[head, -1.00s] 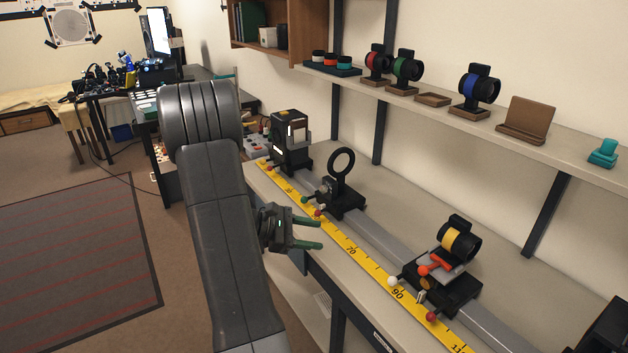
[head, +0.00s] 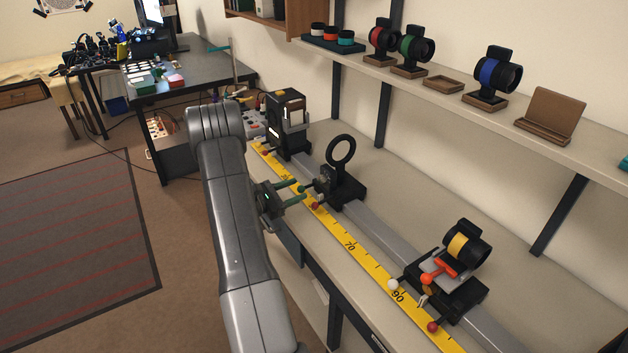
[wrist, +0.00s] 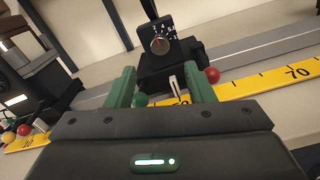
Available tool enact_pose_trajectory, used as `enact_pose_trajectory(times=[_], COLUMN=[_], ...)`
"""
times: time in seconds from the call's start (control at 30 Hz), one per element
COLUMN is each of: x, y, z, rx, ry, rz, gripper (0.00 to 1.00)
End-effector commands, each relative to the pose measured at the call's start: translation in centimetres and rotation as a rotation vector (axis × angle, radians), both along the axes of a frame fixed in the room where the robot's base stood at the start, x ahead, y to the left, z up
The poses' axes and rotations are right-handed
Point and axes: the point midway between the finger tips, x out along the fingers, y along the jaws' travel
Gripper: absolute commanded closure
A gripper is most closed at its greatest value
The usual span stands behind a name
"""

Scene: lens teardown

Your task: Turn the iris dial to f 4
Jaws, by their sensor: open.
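The iris stands on its black carriage (head: 347,192) on the rail, with a black ring (head: 341,152) on top in the head view. Its round grey dial (wrist: 160,44) with a red mark faces me in the wrist view.
A green knob (wrist: 140,99) and a red knob (wrist: 212,74) stick out near my fingers. A yellow scale (head: 350,246) runs along the bench front. A black lamp-like unit (head: 287,122) stands further left, and a carriage with a yellow-banded lens (head: 457,245) stands to the right.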

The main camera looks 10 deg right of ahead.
Motion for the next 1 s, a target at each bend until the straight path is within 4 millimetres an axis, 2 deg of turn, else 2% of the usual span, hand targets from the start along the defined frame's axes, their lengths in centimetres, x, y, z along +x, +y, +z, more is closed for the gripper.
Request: enact_pose_trajectory(times=[0.1, 0.33, 0.5, 0.8, 1.0], x=[0.8, 2.1, 2.5, 2.6, 2.6], y=[-2.6, -6.0, -7.0, -7.2, -7.2], z=[0.2, 0.1, 0.1, 0.0, 0.0], rx=[0.0, 0.0, 0.0, 0.0, 0.001], ry=[0.001, 0.001, 0.001, 0.001, 0.001], rz=[-0.004, -0.003, 0.0, 0.0, 0.0], gripper=[0.51, 0.51, 0.51, 0.51, 0.91])
